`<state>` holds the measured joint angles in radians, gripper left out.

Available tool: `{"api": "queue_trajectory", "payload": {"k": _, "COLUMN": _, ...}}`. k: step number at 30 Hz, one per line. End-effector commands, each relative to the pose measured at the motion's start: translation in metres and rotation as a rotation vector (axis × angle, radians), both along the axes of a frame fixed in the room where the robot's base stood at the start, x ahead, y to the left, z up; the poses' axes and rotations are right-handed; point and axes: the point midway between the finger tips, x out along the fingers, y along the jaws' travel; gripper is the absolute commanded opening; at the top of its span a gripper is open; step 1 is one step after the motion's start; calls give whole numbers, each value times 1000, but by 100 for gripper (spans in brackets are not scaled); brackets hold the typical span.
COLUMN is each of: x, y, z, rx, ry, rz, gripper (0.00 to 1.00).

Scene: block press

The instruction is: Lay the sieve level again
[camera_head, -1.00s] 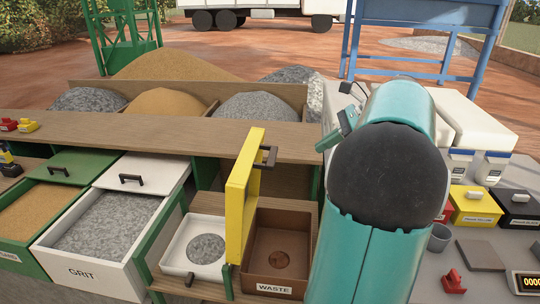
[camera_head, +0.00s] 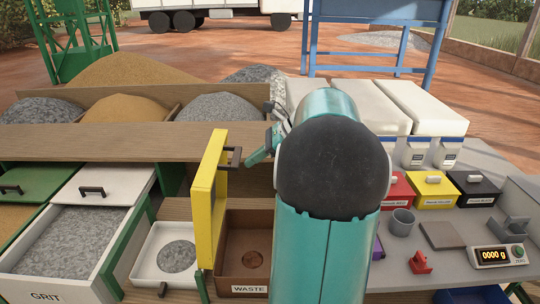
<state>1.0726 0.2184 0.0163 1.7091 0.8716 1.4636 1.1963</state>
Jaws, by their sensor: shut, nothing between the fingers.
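The sieve is a yellow frame (camera_head: 207,195) standing steeply on edge, nearly upright, between a white tray (camera_head: 143,268) and a brown waste bin (camera_head: 262,222). A dark handle (camera_head: 234,158) sticks out from its right side near the top. My gripper (camera_head: 254,160) is shut and empty, just right of the handle, with a small gap seeming to part them. My teal arm hides part of the gripper and the right side of the waste bin. The sieve's mesh face is not visible from this angle. The white tray holds a round patch of grey grit.
A wooden shelf (camera_head: 90,140) runs behind the sieve, with heaps of sand and gravel beyond. An open grit drawer (camera_head: 70,240) is on the left. On the right are colored boxes (camera_head: 432,190), a grey cup (camera_head: 401,222) and a scale (camera_head: 498,255) reading 0000 g.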

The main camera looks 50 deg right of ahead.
Motion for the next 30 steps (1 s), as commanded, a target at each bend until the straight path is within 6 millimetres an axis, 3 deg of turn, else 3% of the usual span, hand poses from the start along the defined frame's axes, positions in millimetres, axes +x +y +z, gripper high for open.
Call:
{"api": "queue_trajectory", "payload": {"k": 20, "x": 13, "y": 11, "z": 6, "rx": -18, "ry": 18, "rz": 3, "gripper": 0}}
{"api": "queue_trajectory", "payload": {"k": 30, "x": 57, "y": 47, "z": 27, "rx": -127, "ry": 149, "rz": 9, "gripper": 0}}
